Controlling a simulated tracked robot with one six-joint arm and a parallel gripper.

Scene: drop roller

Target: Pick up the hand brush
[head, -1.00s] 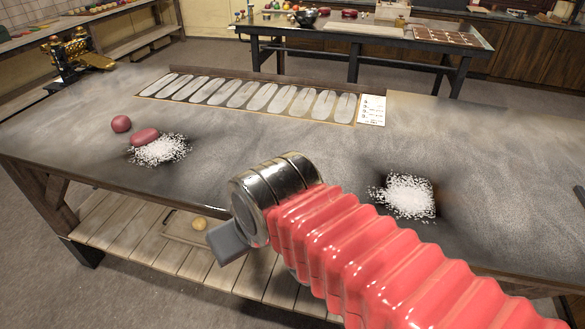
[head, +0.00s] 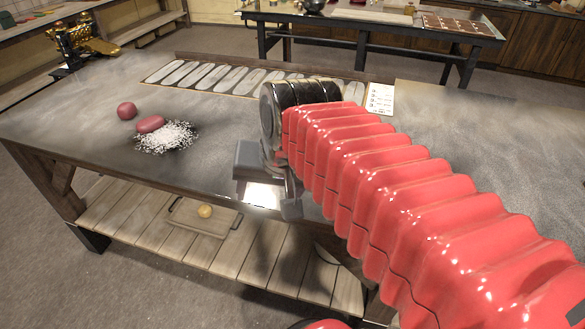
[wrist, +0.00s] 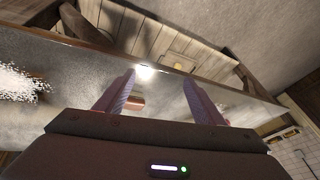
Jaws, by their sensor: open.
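I cannot make out a hand brush in either view. My gripper (head: 270,188) is over the front edge of the worktable (head: 85,125) in the head view, at the end of my red ribbed arm. Its two fingers are apart in the wrist view (wrist: 159,77), with nothing held between them. A reddish, rounded thing (wrist: 130,104) shows partly behind the left finger in the wrist view; I cannot tell what it is. My arm hides the middle of the table.
Two red lumps (head: 127,110) (head: 150,124) lie at the left, one touching a white powder pile (head: 165,137). A row of pale ovals (head: 200,77) lines the back. A board with a yellow ball (head: 205,211) is on the lower shelf (head: 150,228). The right tabletop looks clear.

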